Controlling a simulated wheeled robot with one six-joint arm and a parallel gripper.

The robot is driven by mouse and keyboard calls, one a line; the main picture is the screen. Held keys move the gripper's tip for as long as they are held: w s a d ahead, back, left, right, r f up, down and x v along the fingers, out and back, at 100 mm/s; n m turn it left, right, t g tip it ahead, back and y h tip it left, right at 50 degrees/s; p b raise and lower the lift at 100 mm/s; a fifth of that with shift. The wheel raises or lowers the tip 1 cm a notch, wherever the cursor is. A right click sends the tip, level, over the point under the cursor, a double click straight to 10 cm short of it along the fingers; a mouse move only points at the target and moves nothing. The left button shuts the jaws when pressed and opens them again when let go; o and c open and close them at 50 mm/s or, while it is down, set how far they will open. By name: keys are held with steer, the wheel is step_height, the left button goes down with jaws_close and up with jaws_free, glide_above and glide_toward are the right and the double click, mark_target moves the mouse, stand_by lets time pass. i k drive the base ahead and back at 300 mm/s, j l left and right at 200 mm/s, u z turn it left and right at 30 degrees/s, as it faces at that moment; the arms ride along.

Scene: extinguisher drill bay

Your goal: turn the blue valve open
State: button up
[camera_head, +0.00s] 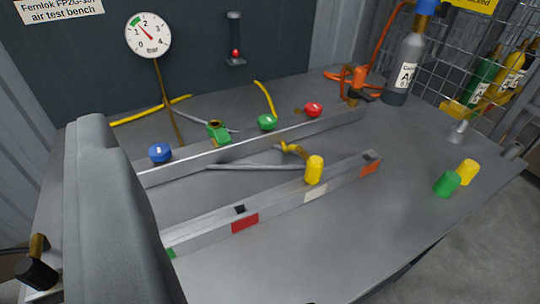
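The blue valve (160,152) is a small round knob with a pale mark on top. It sits at the left end of the rear metal rail on the bench. A large grey part of mine, apparently my gripper (112,205), fills the left foreground. It stands nearer to the camera than the blue valve and appears apart from it. It hides the rail's left end and part of the front rail. Its fingertips cannot be made out, so I cannot tell whether it is open or holds anything.
A green knob (267,122), a red knob (313,109) and a green fitting (218,131) are on the rear rail. A gauge (148,35) hangs behind. A grey bottle (404,68) stands back right.

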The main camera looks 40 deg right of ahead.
mark_target(160, 151)
steer(key=k+z, duration=0.7)
